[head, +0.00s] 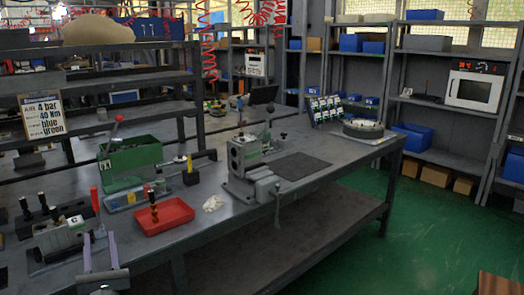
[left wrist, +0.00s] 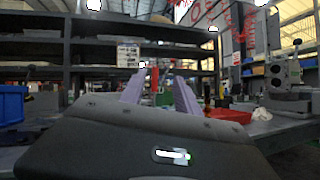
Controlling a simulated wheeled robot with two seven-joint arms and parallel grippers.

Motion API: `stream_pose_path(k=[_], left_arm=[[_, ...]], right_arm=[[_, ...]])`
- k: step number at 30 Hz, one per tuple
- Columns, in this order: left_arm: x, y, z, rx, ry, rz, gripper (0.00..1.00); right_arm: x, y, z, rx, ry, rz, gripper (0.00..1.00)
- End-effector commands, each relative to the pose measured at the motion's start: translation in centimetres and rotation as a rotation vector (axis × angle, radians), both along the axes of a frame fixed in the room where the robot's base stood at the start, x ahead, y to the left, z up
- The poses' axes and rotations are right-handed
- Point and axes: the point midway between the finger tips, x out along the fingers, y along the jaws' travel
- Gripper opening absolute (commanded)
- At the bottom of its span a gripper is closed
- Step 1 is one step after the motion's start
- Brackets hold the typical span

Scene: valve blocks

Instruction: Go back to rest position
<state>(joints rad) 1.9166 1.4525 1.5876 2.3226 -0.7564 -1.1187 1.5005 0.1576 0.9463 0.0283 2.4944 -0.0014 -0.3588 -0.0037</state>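My left gripper (head: 99,240) is low at the left in the head view, at the near edge of the workbench (head: 215,235). A grey valve block (head: 62,238) with black-handled parts lies on the bench just left of the gripper. Another grey block (head: 243,152) stands at a vise in mid-bench and also shows in the left wrist view (left wrist: 284,72). My right gripper is not in view.
A red tray (head: 178,219) with a black-handled tool stands right of the gripper. A green machine (head: 133,160), a dark mat (head: 298,166) and a round fixture (head: 363,128) are on the bench. A sign (head: 42,115) hangs at left. Green floor (head: 400,240) is open at right.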

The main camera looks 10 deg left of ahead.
Motion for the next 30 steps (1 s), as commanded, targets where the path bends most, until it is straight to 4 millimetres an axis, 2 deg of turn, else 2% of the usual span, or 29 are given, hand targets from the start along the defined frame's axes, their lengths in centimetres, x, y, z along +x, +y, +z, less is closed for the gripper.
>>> stream_pose_path(k=[5,10,14,17,20,21,23,24,26,27,29,30], left_arm=[[1.4,-1.1,-1.5,0.088,0.14,0.008,0.38],[3.5,-3.6,-6.5,0.184,0.357,-0.031,0.38],[5.5,-7.3,-10.9,0.268,0.515,-0.115,0.38],[7.0,-12.0,-15.1,0.358,0.643,-0.224,0.38],[8.0,-18.5,-20.0,0.479,0.771,-0.377,0.38],[8.0,-21.2,-21.9,0.534,0.815,-0.444,0.38],[7.5,-25.4,-24.7,0.618,0.873,-0.548,0.38],[7.0,-28.2,-26.6,0.677,0.908,-0.62,0.38],[5.6,-32.2,-29.2,0.769,0.952,-0.729,0.38],[4.5,-34.9,-30.9,0.836,0.976,-0.804,0.38],[2.2,-38.5,-33.5,0.936,1.008,-0.921,0.38],[0.5,-40.8,-35.1,1.008,1.024,-1.0,0.38]], right_arm=[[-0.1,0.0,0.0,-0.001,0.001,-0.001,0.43],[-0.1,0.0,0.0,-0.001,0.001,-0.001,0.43],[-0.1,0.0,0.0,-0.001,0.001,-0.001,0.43],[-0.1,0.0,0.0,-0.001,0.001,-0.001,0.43],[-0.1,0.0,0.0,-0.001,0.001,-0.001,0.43],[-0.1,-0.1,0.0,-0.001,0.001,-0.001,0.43],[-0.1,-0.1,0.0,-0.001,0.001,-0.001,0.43],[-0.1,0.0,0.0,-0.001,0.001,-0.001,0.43],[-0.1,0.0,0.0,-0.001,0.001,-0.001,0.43],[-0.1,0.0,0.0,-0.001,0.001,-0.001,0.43],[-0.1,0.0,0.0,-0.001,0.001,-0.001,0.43],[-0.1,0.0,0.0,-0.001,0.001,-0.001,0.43]])
